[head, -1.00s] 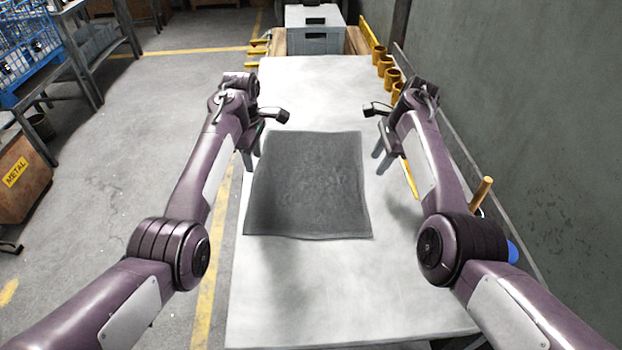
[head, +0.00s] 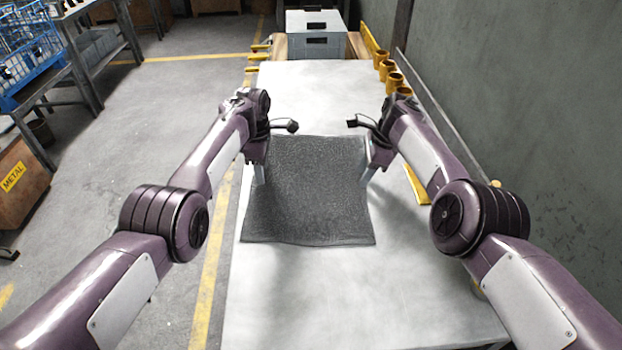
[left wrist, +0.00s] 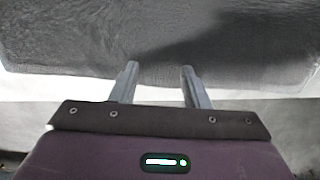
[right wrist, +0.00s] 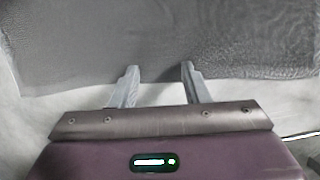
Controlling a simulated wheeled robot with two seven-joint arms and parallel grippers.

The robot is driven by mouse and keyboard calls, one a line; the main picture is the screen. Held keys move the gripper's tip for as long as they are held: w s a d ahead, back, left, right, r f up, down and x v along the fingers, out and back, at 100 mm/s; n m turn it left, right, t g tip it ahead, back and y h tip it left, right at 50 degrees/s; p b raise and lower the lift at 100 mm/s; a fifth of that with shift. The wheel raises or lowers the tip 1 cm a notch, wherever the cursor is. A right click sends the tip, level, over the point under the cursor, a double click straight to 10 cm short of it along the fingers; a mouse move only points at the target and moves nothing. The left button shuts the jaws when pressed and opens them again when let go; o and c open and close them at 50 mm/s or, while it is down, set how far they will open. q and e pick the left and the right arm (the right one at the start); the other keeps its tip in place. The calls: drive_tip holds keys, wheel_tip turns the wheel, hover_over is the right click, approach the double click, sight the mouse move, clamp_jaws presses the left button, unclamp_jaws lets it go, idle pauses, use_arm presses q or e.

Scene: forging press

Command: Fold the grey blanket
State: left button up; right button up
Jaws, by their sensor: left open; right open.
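The grey blanket (head: 308,195) lies spread flat as a rough rectangle on the pale table (head: 320,290). My left gripper (head: 259,172) is at its left edge towards the far corner. In the left wrist view the two fingers (left wrist: 159,82) are apart, with their tips at the blanket's edge (left wrist: 150,40). My right gripper (head: 368,172) is at the right edge towards the far corner. In the right wrist view its fingers (right wrist: 159,80) are apart, tips over the blanket's edge (right wrist: 150,40). Whether the tips touch the cloth cannot be told.
A grey crate (head: 317,42) stands beyond the table's far end. Yellow cups (head: 391,80) line the right side by the wall (head: 520,110). A shelf with a blue basket (head: 30,50) stands far left. The table is clear in front of and behind the blanket.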

use_arm(q)
drive_tip(key=shift+f, duration=0.15)
use_arm(e)
drive_tip(key=shift+f, duration=0.1)
use_arm(q)
drive_tip(key=shift+f, duration=0.15)
use_arm(e)
drive_tip(key=shift+f, duration=0.2)
drive_tip(key=shift+r, duration=0.1)
use_arm(q)
drive_tip(key=shift+s, duration=0.1)
drive_tip(key=shift+c, duration=0.3)
use_arm(e)
drive_tip(key=shift+s, duration=0.1)
drive_tip(key=shift+c, duration=0.3)
use_arm(q)
clamp_jaws()
use_arm(e)
clamp_jaws()
